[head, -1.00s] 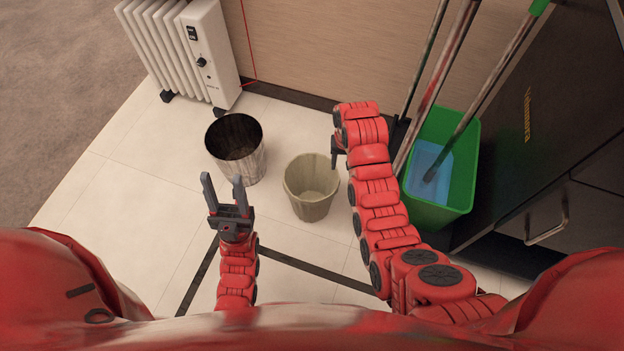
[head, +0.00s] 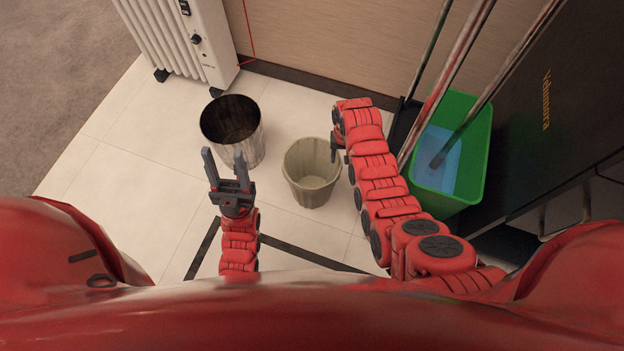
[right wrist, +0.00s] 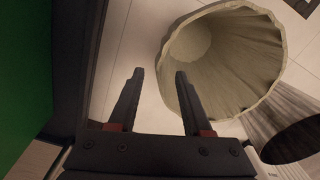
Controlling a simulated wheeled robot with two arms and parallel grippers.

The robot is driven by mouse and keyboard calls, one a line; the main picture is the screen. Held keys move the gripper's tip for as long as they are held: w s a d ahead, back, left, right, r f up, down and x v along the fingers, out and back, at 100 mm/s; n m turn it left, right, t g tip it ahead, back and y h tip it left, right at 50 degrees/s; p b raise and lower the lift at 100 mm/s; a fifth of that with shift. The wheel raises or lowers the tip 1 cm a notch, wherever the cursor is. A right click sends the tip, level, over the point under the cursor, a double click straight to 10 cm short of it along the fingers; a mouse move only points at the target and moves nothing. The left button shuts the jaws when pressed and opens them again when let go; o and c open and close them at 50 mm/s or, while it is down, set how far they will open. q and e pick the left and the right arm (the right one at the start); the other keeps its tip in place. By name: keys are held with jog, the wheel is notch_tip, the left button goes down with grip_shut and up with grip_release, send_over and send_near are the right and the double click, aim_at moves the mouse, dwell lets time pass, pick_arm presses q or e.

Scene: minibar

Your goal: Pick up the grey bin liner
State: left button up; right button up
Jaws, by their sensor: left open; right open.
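The grey bin liner (head: 312,183) is a pale grey-green, open-topped, bucket-shaped thing with an uneven rim. It stands upright on the tiled floor in the head view, and its open mouth fills the upper right of the right wrist view (right wrist: 225,60). My right gripper (head: 337,147) is at the liner's right rim, pointing down. In the right wrist view it is open (right wrist: 159,75), and one finger overlaps the liner's near rim; I cannot tell whether they touch. My left gripper (head: 224,154) is open and empty, in front of the dark metal bin.
The dark-mouthed metal bin (head: 248,140) stands just left of the liner. A white radiator (head: 185,45) is behind. A green bucket (head: 470,150) with mop handles stands right of my right arm, beside a dark cabinet (head: 570,110). Floor at the left is clear.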

notch_tip(320, 180, down, 5)
jog(key=b, duration=0.2)
jog(key=shift+w+a+f+b, duration=0.15)
jog(key=shift+b, duration=0.15)
grip_shut()
dwell(1.2)
